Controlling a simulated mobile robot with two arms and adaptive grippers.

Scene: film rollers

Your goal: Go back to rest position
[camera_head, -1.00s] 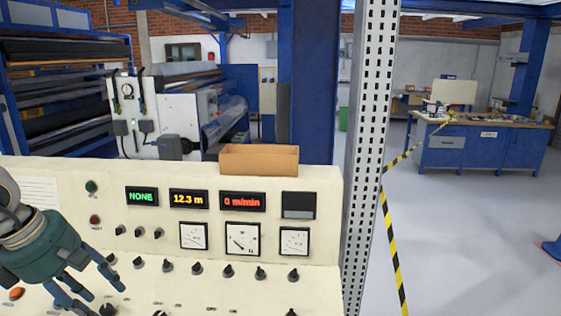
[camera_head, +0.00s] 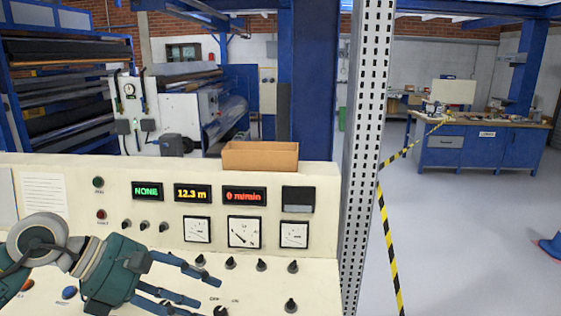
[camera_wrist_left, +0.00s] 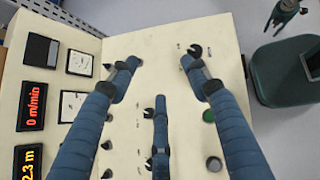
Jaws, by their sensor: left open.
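My left gripper (camera_head: 200,285) is in front of the cream control panel (camera_head: 110,215), low at the left of the head view. Its blue fingers are spread and point right, with nothing between them. In the left wrist view the open fingers (camera_wrist_left: 165,75) hang over the knobs of the panel (camera_wrist_left: 215,30). Whether a fingertip touches the panel cannot be told. A dark green and grey part shows at the right of the wrist view. My right gripper is not clearly seen in the head view.
The panel has displays reading NONE (camera_head: 147,191), 12.3 m (camera_head: 193,193) and 0 m/min (camera_head: 244,195). A cardboard box (camera_head: 260,156) sits on top. A perforated metal post (camera_head: 364,150) stands at its right. A blue workbench (camera_head: 480,145) stands behind.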

